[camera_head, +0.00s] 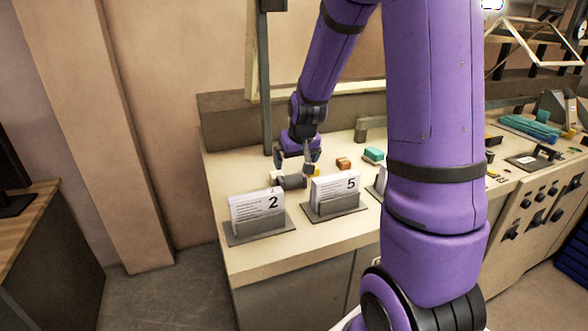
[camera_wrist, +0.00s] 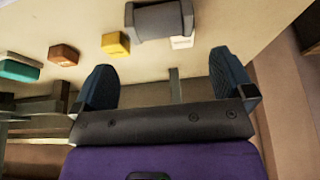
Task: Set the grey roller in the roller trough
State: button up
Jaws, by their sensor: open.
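The grey roller (camera_head: 291,182) lies on the bench top behind the number cards. I cannot make out the roller trough with certainty in either view.
Card stands numbered 2 (camera_head: 257,209) and 5 (camera_head: 336,190) stand in front of the roller. Yellow (camera_wrist: 115,43), orange (camera_wrist: 63,54) and teal (camera_wrist: 18,68) blocks sit in a row beside it. My arm hides part of the bench.

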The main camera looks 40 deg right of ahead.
jog(key=s+a+r+n, duration=0.1)
jog(key=s+a+r, duration=0.45)
jog(key=r, duration=0.25)
jog(key=s+a+r+n, duration=0.1)
jog(key=s+a+r, duration=0.4)
jog(key=s+r, duration=0.15)
jog(key=s+a+r+n+y, duration=0.1)
jog(key=s+a+r, duration=0.1)
jog(key=s, duration=0.5)
jog(key=s+a+r, duration=0.3)
jog(key=s, duration=0.3)
jog(key=m, duration=0.3)
send_over(291, 175)
jog(key=s, duration=0.4)
notch_tip(291, 175, down, 17)
jog(key=shift+h, duration=0.4)
jog(key=shift+a+x, duration=0.15)
jog(key=shift+x, duration=1.5)
jog(key=shift+a+x, duration=0.2)
jog(key=shift+x, duration=1.5)
jog(key=shift+a+x, duration=0.15)
jog(key=shift+x, duration=1.5)
jog(key=c, duration=0.8)
